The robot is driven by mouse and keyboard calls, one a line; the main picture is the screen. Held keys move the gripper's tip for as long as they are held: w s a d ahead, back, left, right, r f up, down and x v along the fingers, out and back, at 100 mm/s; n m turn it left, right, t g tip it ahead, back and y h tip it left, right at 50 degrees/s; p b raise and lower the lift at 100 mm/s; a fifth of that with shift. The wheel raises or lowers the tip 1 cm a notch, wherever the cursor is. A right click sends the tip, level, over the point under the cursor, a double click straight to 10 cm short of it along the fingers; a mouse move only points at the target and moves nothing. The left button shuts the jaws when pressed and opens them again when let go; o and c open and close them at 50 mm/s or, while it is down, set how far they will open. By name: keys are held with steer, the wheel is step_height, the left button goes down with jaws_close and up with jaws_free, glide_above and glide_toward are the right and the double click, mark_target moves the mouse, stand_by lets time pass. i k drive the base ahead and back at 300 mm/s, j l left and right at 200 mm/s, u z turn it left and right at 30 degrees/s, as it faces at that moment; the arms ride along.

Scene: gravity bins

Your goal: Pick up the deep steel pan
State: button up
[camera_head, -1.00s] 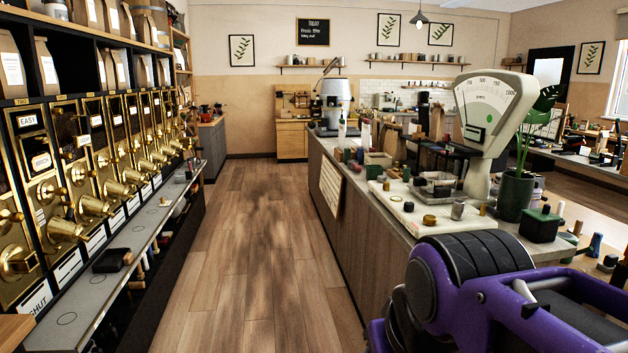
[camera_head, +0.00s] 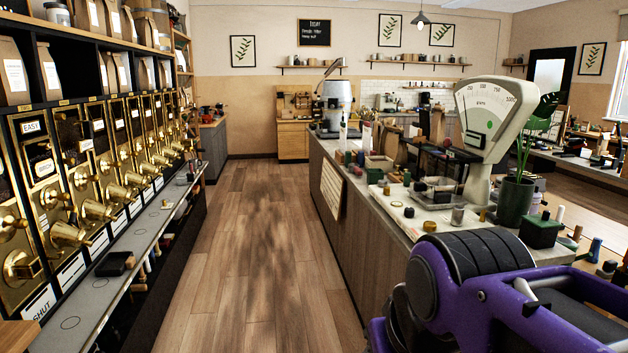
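I cannot make out a deep steel pan for certain in the head view. A small grey metal cup (camera_head: 457,214) stands on the right counter, on a white board near the scale. A shallow tray-like dish (camera_head: 437,190) sits behind it, beside the foot of the cream dial scale (camera_head: 487,120); its material is unclear. My gripper is outside the view, so what it holds is hidden.
Brass gravity bins (camera_head: 70,233) line the left wall above a grey ledge (camera_head: 95,297) holding a dark scoop-like item (camera_head: 115,264). The wooden aisle floor (camera_head: 250,250) is clear. The right counter (camera_head: 375,232) is cluttered. A plant pot (camera_head: 514,201) stands near its end.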

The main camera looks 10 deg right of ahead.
mark_target(428, 186)
steer(key=i+u, duration=0.1)
steer(key=i, duration=3.8)
steer(key=i+z, duration=0.3)
steer(key=i+j+z, duration=0.25)
steer(key=i, duration=0.2)
steer(key=z, duration=2.65)
